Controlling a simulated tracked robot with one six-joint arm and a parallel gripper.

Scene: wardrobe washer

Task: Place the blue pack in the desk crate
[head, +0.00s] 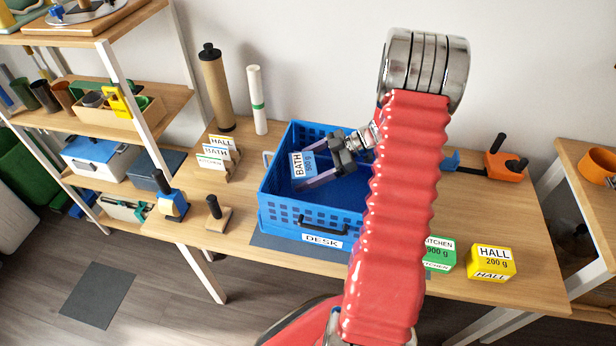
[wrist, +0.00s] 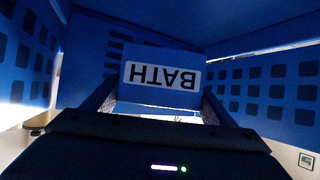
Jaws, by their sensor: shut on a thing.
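The blue pack (head: 297,166), labelled BATH 500 g, is held between the fingers of my gripper (head: 312,172). In the head view it is over the left part of the blue desk crate (head: 282,206), which stands on the table with a DESK label in front. In the wrist view the pack (wrist: 160,75) shows its BATH label upside down between the two fingers (wrist: 158,105), with the crate's perforated walls (wrist: 262,90) around it. I cannot tell whether the pack touches the crate floor. My arm hides the crate's right side.
A yellow HALL pack (head: 491,262) and a green KITCHEN pack (head: 440,254) stand right of the crate. Label cards (head: 217,155), a stamp-like tool (head: 217,212) and two tubes (head: 215,88) are to its left. An orange tool (head: 504,162) lies at the far right.

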